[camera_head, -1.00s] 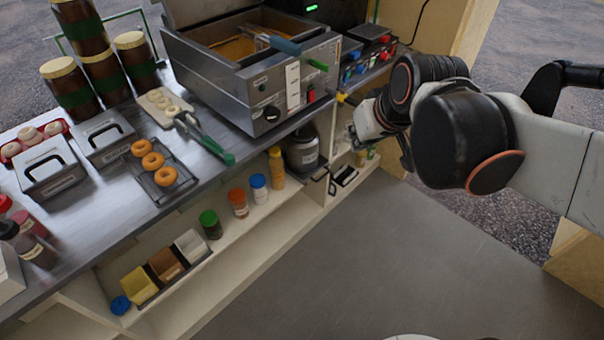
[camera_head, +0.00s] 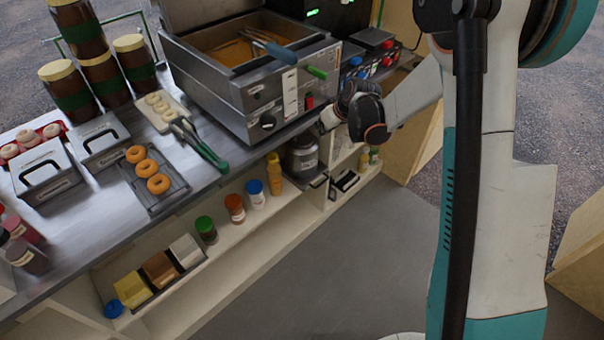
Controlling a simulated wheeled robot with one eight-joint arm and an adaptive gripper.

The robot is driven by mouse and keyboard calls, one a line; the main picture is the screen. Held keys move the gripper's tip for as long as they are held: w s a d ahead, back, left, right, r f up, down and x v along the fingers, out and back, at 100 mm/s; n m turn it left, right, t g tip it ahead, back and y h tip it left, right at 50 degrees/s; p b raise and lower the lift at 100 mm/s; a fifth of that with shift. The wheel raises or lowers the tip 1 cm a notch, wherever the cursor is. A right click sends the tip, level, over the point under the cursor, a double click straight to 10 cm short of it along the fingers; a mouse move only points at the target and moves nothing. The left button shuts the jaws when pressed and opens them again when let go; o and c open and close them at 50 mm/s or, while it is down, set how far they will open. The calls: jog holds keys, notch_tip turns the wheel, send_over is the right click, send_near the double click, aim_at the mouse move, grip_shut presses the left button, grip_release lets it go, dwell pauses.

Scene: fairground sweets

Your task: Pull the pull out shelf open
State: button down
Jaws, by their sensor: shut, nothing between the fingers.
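The pull out shelf (camera_head: 319,182) appears to be the small grey ledge under the counter, below the fryer's right side. A grey lidded canister (camera_head: 302,158) stands at it. How far the shelf is out is hard to tell.
The fryer (camera_head: 262,90) stands on the counter (camera_head: 110,220) above. Several capped bottles, such as a blue-capped one (camera_head: 256,195), line the lower shelf. A black tray (camera_head: 345,184) lies right of the pull out shelf. The floor (camera_head: 320,270) in front is clear.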

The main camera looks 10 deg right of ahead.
jog(key=w+f+n, duration=0.1)
jog(key=w+f, duration=0.3)
jog(key=f, duration=1)
jog(key=n+y, duration=0.1)
jog(key=y, duration=0.1)
send_near(299, 181)
jog(key=b+x, duration=0.1)
jog(key=x, duration=0.1)
jog(key=b+x, duration=0.2)
jog(key=x, duration=0.1)
jog(key=shift+a, duration=0.25)
jog(key=shift+s+d+r, duration=0.1)
